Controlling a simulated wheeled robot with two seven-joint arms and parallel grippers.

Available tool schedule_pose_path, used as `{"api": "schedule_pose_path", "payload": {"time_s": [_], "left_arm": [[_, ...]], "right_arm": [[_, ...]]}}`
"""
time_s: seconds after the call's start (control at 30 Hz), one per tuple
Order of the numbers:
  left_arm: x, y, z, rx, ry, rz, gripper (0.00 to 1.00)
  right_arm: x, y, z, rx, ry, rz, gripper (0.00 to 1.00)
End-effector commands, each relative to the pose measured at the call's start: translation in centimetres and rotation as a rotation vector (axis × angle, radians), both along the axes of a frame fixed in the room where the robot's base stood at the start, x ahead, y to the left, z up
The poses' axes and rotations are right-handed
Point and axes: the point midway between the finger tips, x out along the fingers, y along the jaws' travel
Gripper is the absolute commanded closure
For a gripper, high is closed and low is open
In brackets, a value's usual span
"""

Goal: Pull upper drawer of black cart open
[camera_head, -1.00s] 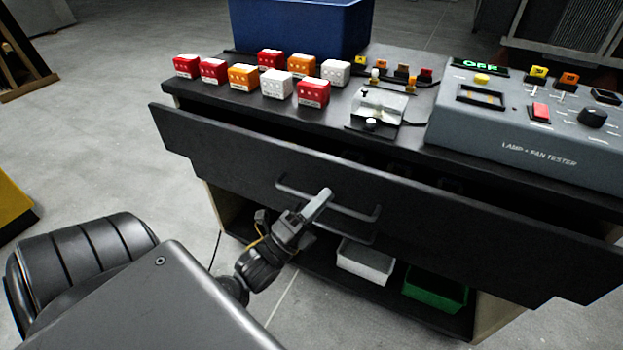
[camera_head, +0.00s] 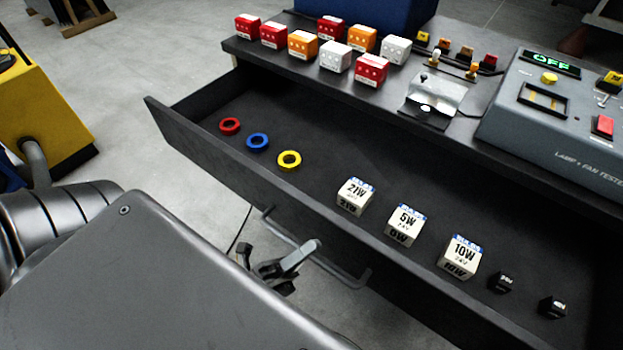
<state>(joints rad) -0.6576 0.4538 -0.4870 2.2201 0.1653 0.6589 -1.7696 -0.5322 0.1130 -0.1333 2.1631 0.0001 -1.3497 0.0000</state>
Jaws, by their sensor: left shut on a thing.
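The upper drawer (camera_head: 190,140) of the black cart (camera_head: 255,55) stands well out from the cart body, with its inside in view. My left gripper (camera_head: 308,252) is shut on the drawer's bar handle (camera_head: 350,278), near the middle of the drawer front. My arm hides part of the space below the handle. In the drawer lie a red ring (camera_head: 230,126), a blue ring (camera_head: 258,142), a yellow ring (camera_head: 289,161), white boxes marked 21W (camera_head: 355,196), 5W (camera_head: 404,225) and 10W (camera_head: 460,257), and two small black blocks (camera_head: 500,282). My right gripper is not in view.
On the cart top stand several red, orange and white blocks (camera_head: 303,44), a clear-covered fixture (camera_head: 436,100), a grey lamp and fan tester (camera_head: 560,130) and a blue bin (camera_head: 380,12). A yellow machine (camera_head: 45,110) stands at the left. Grey floor is clear between.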

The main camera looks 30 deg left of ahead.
Motion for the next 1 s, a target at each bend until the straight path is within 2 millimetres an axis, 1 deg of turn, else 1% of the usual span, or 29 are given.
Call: {"api": "schedule_pose_path", "payload": {"time_s": [0.1, 0.2, 0.6, 0.63, 0.7, 1.0], "left_arm": [[-1.0, -0.1, 0.0, 0.000, 0.002, -0.006, 1.00], [-1.4, -0.1, 0.0, 0.000, 0.001, -0.009, 1.00], [-1.6, 0.0, 0.0, 0.001, 0.000, -0.007, 1.00], [-1.6, 0.0, 0.0, 0.001, 0.000, -0.007, 0.88], [-1.6, 0.0, 0.0, 0.001, 0.000, -0.007, 0.81], [-1.7, 0.1, -0.2, 0.000, 0.001, -0.006, 0.81]], "right_arm": [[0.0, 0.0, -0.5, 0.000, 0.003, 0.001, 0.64], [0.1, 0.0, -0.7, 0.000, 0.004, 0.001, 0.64], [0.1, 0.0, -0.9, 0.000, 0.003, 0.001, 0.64], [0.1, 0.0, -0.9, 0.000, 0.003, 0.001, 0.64], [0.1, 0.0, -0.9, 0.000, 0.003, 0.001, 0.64], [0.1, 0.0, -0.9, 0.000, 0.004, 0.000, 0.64]]}}
